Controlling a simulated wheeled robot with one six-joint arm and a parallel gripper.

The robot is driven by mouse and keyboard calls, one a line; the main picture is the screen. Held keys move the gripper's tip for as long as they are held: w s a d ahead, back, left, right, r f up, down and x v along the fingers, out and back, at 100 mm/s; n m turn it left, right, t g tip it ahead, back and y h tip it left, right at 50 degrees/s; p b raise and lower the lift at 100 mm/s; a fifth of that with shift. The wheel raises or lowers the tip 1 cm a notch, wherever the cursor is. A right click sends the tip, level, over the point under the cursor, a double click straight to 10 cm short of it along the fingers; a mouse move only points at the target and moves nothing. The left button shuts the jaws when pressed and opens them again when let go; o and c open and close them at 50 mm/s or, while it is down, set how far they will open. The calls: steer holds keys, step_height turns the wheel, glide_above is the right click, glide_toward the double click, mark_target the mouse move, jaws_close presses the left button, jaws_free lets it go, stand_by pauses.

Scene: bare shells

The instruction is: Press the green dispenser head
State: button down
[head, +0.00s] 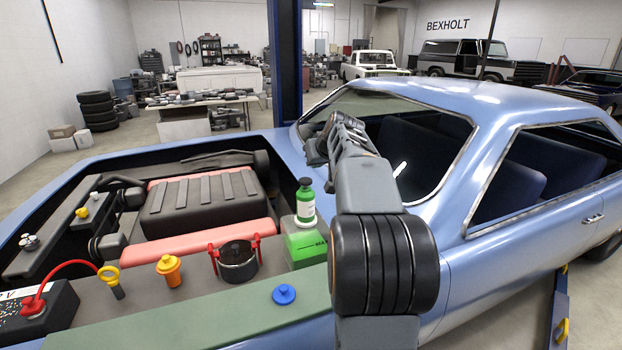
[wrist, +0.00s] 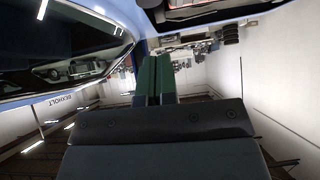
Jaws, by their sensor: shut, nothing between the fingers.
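A green bottle with a white label (head: 305,205) stands upright in the engine bay of a blue car, beside my arm in the head view. The bottle rests on a pale base over a bright green block (head: 305,246). My gripper (wrist: 154,60) shows in the wrist view as two dark green fingers side by side, shut and empty. In the head view my arm rises right of the bottle, and the fingers are hard to make out. The bottle is not seen in the wrist view.
The blue car (head: 520,240) fills the right side. A blue cap (head: 284,294), a black reservoir with red clips (head: 237,262), an orange cap (head: 169,269) and a yellow-ringed dipstick (head: 112,279) stand along the near ledge. A blue post (head: 285,60) rises behind.

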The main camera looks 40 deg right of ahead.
steer(key=shift+w+d+r, duration=0.1)
steer(key=shift+d+r, duration=0.1)
steer(key=shift+d, duration=0.4)
steer(key=shift+w+d+r, duration=0.1)
steer(key=shift+d+r, duration=0.05)
steer(key=shift+d, duration=0.4)
steer(key=p, duration=0.3)
glide_above(308, 180)
steer(key=s, duration=0.3)
step_height(308, 180, down, 6)
steer(key=shift+w+a+f+p, duration=0.1)
steer(key=shift+a+f+p, duration=0.1)
steer(key=shift+f, duration=0.95)
steer(key=shift+a+f+p, duration=0.15)
steer(key=shift+f, duration=0.95)
